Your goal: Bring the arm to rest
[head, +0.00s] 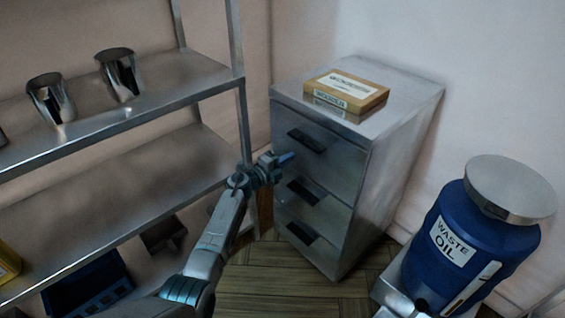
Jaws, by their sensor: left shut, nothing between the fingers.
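My left arm reaches up from the bottom of the head view. Its gripper (286,159) is shut and empty, in front of the metal drawer cabinet (397,150). The fingertips show close to the front of the cabinet, between the top drawer handle (306,141) and the middle drawer handle (303,192). I cannot tell whether they touch the cabinet. The drawers look closed.
A metal shelf rack (120,190) with steel cups (120,74) stands left of the arm. A yellow labelled box (347,91) lies on the cabinet. A blue waste oil drum (462,245) stands at right. Wooden floor (262,279) shows between.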

